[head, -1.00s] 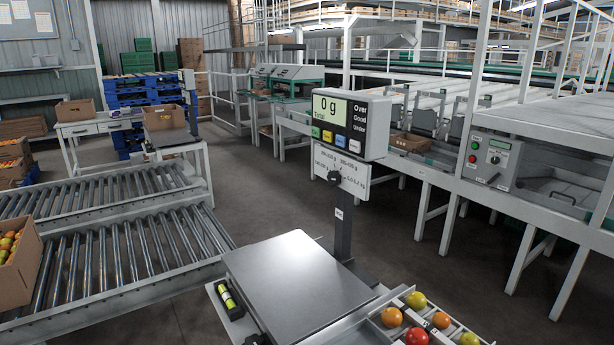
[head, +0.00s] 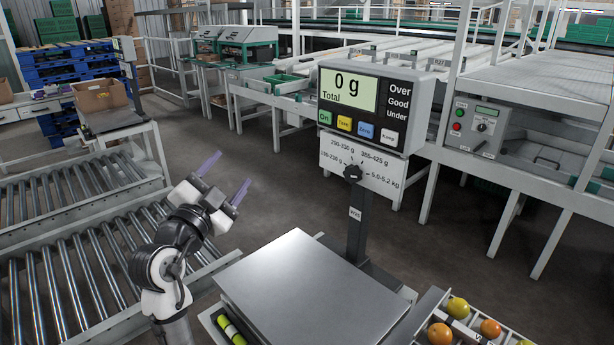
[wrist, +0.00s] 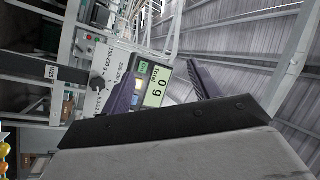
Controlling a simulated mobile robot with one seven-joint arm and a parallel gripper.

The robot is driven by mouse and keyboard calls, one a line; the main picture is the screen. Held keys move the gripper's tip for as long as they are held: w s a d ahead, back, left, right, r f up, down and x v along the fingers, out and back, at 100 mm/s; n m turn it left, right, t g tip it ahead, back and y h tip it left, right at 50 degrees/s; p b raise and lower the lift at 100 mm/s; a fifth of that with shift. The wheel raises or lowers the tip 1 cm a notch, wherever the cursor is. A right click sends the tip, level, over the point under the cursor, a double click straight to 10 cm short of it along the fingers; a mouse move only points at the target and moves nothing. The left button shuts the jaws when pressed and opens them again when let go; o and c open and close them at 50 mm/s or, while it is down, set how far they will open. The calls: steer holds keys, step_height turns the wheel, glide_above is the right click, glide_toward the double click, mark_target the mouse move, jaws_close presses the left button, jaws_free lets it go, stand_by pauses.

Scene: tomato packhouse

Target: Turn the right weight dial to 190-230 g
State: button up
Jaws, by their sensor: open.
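The weight dial (head: 353,173) is a black knob on a white plate (head: 335,158) below the near scale's display. Labels around it include 190-230 g at the lower left, 385-425 g at the upper right and 5.0-5.2 kg at the right. I cannot tell for sure where its pointer is set. The display (head: 348,90) reads 0 g. My gripper (head: 226,178) is open and empty, left of the dial and apart from it. The wrist view shows the dial (wrist: 97,85) sideways, left of my gripper's fingers (wrist: 163,88).
The bare steel weighing plate (head: 310,290) lies below the display, on a post (head: 358,225). Roller conveyors (head: 85,240) run at the left. A tray of tomatoes (head: 430,305) stands at the front right. Another scale (head: 125,50) stands at the back left. The space between gripper and dial looks clear.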

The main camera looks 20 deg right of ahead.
mark_target(350, 176)
steer(key=s+d+f+m+g+h, duration=0.1)
steer(key=s+d+f+m+g, duration=0.3)
steer(key=d, duration=0.3)
steer(key=s+d+f+m+g+h, duration=0.1)
steer(key=d+f+m+g+h, duration=0.15)
steer(key=d+g, duration=0.35)
steer(key=shift+m+t+y, duration=0.4)
steer(key=shift+m+y, duration=0.05)
steer(key=p+x, duration=0.4)
steer(key=x, duration=1)
steer(key=shift+r, duration=0.1)
steer(key=c, duration=0.9)
steer(key=shift+c, duration=0.2)
